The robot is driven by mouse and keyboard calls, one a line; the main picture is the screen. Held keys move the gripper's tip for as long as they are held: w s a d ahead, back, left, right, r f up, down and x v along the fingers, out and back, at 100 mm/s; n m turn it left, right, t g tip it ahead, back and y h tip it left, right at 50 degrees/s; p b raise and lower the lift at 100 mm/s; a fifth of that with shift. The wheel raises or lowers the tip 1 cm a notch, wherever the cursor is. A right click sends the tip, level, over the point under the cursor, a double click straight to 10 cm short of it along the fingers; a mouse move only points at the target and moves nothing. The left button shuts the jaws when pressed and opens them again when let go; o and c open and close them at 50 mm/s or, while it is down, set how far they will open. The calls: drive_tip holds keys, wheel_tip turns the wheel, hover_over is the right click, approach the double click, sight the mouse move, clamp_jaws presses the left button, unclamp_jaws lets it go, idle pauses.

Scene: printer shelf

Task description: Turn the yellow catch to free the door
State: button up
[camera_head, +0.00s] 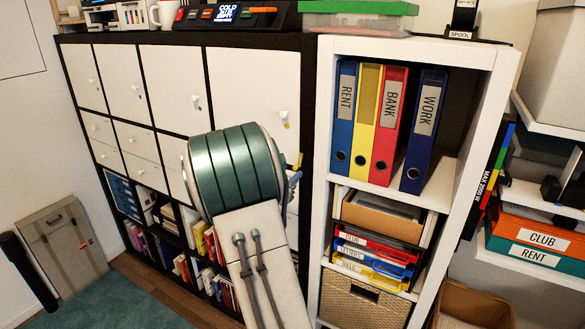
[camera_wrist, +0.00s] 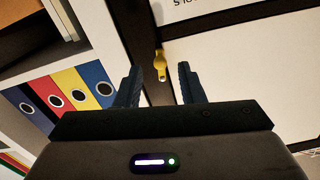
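The yellow catch (camera_wrist: 160,64) shows in the wrist view beside the dark frame, at the edge of a white door (camera_wrist: 235,62). My gripper (camera_wrist: 158,68) is open, with one dark blue finger on each side of the catch in the picture. Gaps show between the catch and both fingers; I cannot tell how far the fingertips are from it in depth. In the head view my gripper (camera_head: 297,170) is mostly hidden behind my arm, with blue finger parts showing by the cabinet's right edge. The catch is not clear there.
A dark-framed cabinet (camera_head: 185,40) with several white doors fills the left and middle. A white shelf (camera_head: 410,47) with several binders (camera_head: 372,120) and trays (camera_head: 372,250) stands close at its right. A console (camera_head: 240,15) and a mug (camera_head: 166,13) stand on top.

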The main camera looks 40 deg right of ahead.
drive_tip(key=shift+x, duration=1.3)
clamp_jaws()
drive_tip(key=shift+s+d+n+p, duration=0.1)
drive_tip(key=shift+n+p, duration=0.15)
drive_tip(key=shift+n, duration=0.35)
drive_tip(key=shift+s+n+p, duration=0.15)
drive_tip(key=shift+n+p, duration=0.05)
drive_tip(key=shift+n, duration=0.4)
unclamp_jaws()
drive_tip(key=b+v, duration=0.2)
drive_tip(key=v, duration=1.2)
